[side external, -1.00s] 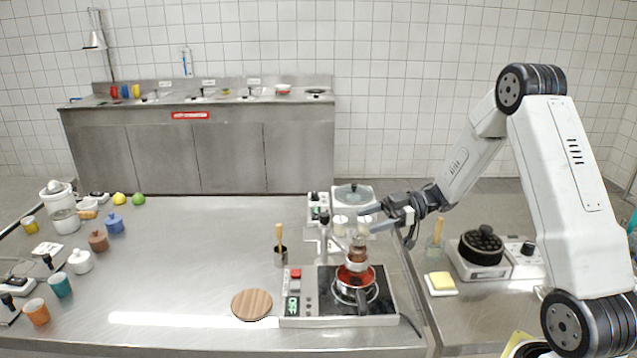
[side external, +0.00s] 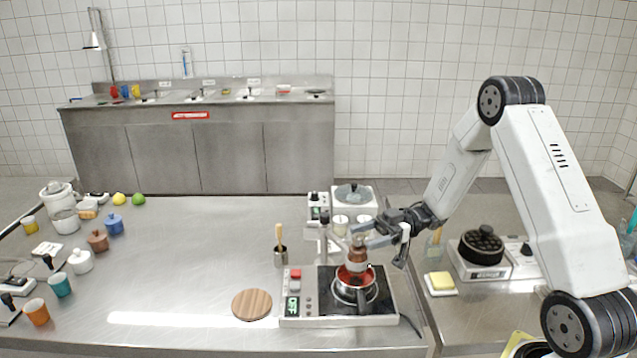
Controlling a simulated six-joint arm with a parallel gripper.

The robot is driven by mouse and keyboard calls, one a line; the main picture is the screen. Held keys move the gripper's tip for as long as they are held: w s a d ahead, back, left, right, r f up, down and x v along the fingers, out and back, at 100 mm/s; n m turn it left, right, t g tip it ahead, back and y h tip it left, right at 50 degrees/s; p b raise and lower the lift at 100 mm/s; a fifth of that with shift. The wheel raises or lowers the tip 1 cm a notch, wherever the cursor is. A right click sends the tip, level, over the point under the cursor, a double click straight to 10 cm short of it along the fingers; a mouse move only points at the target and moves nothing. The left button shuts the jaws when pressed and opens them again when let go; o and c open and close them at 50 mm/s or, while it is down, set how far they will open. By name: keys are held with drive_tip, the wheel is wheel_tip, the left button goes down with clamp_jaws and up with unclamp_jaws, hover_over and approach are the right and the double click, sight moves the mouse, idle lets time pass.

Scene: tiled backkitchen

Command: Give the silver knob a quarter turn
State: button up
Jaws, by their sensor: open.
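I cannot clearly pick out a silver knob. Small round controls (side external: 308,286) sit on the light panel at the left of the front cooking unit (side external: 375,321), too small to tell which is silver. That panel also has a red switch and a green lit display. My gripper (side external: 359,236) is open and empty, its fingers pointing left, just above the brown-topped vessel (side external: 357,256) on that unit. It looks apart from the panel controls, and the vessel's top is partly behind the fingers.
A saucepan with red contents (side external: 352,291) stands on the unit. A stand with a dark head (side external: 323,232) rises behind it. A round wooden board (side external: 251,304) lies to the left. A black pot (side external: 481,244) stands on another unit at right.

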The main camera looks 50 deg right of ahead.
sight(353, 241)
drive_tip(key=shift+x, duration=2.25)
drive_tip(key=shift+d, duration=0.1)
clamp_jaws()
